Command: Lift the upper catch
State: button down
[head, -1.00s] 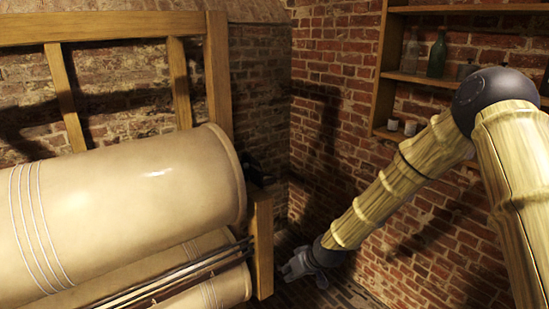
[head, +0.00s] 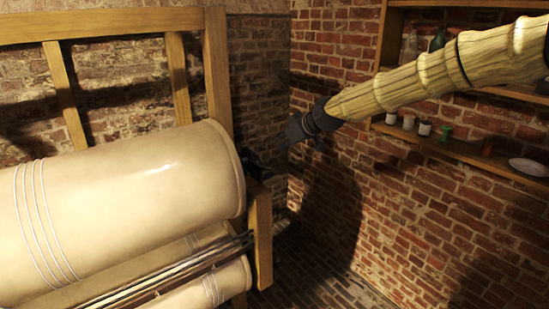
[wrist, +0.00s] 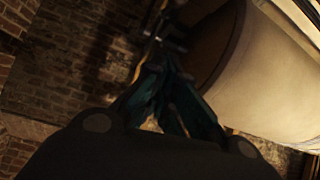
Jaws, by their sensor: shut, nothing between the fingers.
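In the wrist view a dark fitting (wrist: 172,32) shows beside the jar's round end, just beyond my fingers. My gripper (head: 284,143) is just right of and slightly above the fitting in the head view, pointing left and down. In the wrist view my dark fingers (wrist: 166,68) converge, shut and empty. Contact with the fitting cannot be told.
A wooden frame (head: 218,75) stands behind the jar, with a short post (head: 263,240) at its end. Shelves (head: 460,150) with small jars and a dish hang on the right brick wall. The floor between is clear.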

jog(key=shift+w+a+f, duration=0.1)
jog(key=p+x, duration=0.4)
jog(key=x, duration=0.6)
jog(key=shift+s+d+f+p, duration=1)
jog(key=shift+s+d+f, duration=0.1)
jog(key=shift+s+d, duration=0.2)
jog(key=shift+d+f+b, duration=0.15)
jog(key=shift+d+b, duration=0.05)
jog(key=shift+b, duration=0.25)
